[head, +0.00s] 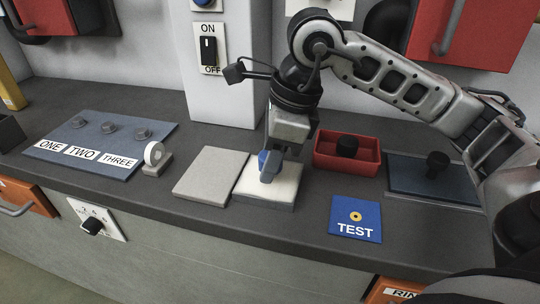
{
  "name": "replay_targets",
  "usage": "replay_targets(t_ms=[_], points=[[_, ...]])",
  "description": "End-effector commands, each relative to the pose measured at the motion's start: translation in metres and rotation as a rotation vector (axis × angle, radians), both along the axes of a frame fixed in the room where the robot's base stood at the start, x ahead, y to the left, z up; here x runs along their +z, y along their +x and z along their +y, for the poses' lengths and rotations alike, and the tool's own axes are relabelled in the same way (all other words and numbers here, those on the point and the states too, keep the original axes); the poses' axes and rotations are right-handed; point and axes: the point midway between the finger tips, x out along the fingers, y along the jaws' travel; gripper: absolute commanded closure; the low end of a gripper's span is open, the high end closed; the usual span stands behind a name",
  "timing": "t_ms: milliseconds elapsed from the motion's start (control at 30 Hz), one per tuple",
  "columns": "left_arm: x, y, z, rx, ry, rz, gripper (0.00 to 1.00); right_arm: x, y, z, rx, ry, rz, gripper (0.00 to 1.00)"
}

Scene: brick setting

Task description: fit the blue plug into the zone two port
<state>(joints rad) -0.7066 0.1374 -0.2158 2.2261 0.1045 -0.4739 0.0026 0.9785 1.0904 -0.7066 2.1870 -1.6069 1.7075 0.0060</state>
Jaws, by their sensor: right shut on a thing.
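My right gripper (270,172) points down over a pale square pad (258,194) near the middle of the counter. It is shut on the blue plug (262,157), which shows only as a small bright blue patch beside the finger. The rest of the plug is hidden, and I cannot tell whether it touches the pad. On the left, a blue-grey board (62,139) carries labels ONE, TWO and THREE, each with a grey port-like fitting behind it. The zone two port (110,126) is the middle fitting, and it looks clear. My left gripper is not in view.
A grey flat pad (209,173) and a white ring on a stand (154,157) lie between board and gripper. A red tray (369,165) holding a black knob, a blue TEST card (356,216) and a dark blue panel (408,178) are right. A switch column (225,102) stands behind.

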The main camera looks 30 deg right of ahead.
Motion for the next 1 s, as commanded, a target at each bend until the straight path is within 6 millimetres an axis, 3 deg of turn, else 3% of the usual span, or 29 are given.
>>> replay_targets(t_ms=[400,1000], points=[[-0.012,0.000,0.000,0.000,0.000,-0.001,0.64,-0.013,0.000,0.000,0.000,0.000,0.000,0.88],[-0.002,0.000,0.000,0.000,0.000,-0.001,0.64,0.001,0.000,0.000,0.000,0.001,-0.001,0.88]])
